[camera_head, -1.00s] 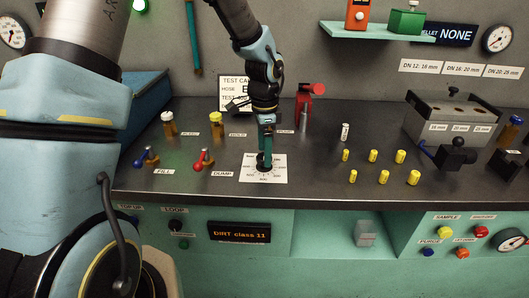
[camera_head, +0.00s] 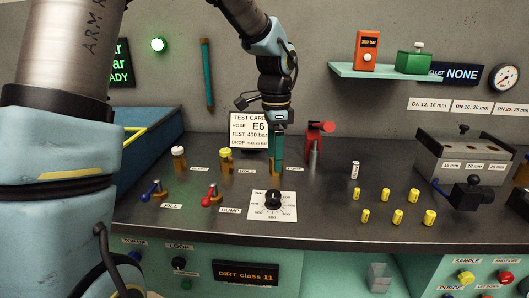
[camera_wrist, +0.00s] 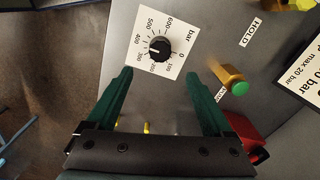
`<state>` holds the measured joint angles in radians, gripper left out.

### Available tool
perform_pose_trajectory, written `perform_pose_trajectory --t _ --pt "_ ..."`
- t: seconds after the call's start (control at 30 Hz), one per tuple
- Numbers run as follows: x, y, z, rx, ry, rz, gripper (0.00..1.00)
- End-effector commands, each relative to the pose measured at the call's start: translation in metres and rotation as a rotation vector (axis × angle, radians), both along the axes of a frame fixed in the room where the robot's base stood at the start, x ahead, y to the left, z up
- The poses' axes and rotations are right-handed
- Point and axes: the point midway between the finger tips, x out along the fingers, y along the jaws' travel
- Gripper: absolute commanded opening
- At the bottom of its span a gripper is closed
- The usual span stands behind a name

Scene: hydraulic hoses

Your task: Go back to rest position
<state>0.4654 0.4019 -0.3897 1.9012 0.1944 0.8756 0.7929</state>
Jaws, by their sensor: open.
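My gripper (camera_head: 277,168) has dark green fingers and is above the bench, behind the black dial knob (camera_head: 273,200) in the head view. In the wrist view my gripper (camera_wrist: 159,76) is open, its two fingers apart with nothing between them. The knob (camera_wrist: 159,48) sits on its white pressure scale card (camera_wrist: 180,30) beyond the fingertips, apart from them. In the head view the fingertips partly overlap the area by the hold and pump labels, and I cannot tell their exact height.
A shelf (camera_head: 385,72) hangs at upper right.

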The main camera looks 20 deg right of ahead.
Motion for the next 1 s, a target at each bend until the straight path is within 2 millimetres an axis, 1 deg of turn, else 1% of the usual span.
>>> perform_pose_trajectory --t 0.1,0.17,0.27,0.37,0.4,0.47,0.5,0.6,0.7,0.8,0.83,0.9,1.0 --pt "0.0 0.0 0.0 0.0 0.0 0.002 0.85" --pt "0.001 0.006 -0.001 0.001 -0.002 0.023 0.85" --pt "0.008 0.033 -0.003 0.0 -0.01 0.144 0.85" --pt "0.015 0.087 -0.009 -0.007 -0.027 0.395 0.85" --pt "0.015 0.114 -0.011 -0.012 -0.036 0.52 0.85" --pt "0.013 0.154 -0.015 -0.025 -0.047 0.72 0.85" --pt "0.009 0.179 -0.018 -0.036 -0.055 0.853 0.85" --pt "-0.006 0.235 -0.024 -0.066 -0.072 1.166 0.85" --pt "-0.024 0.274 -0.029 -0.096 -0.084 1.416 0.85" --pt "-0.038 0.296 -0.033 -0.116 -0.089 1.574 0.85" --pt "-0.04 0.3 -0.034 -0.121 -0.091 1.604 0.85" --pt "-0.043 0.305 -0.034 -0.127 -0.092 1.642 0.85" --pt "-0.044 0.306 -0.035 -0.128 -0.092 1.651 0.85"
